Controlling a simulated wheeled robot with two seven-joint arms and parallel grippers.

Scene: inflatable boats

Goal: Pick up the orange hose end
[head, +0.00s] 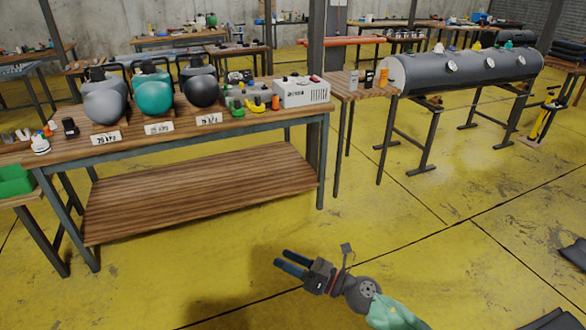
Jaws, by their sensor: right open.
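A small orange piece (276,103) stands on the wooden workbench (170,146), just left of a white box. Another small orange thing (384,77) is on the side table to the right, and an orange tip shows at the bench's left end. I cannot tell from this view which one is the hose end. My right gripper (282,257) has two dark blue fingers, open and empty. It is over the yellow floor in front of the bench, well below and apart from the bench top. My left gripper is not in view.
Grey, teal and black tanks (153,95) with label cards stand on the bench. The white box (302,93) is near its right end. A lower shelf (205,190) is bare. A long grey cylinder (465,72) rests on stands at right. The yellow floor in front is mostly clear.

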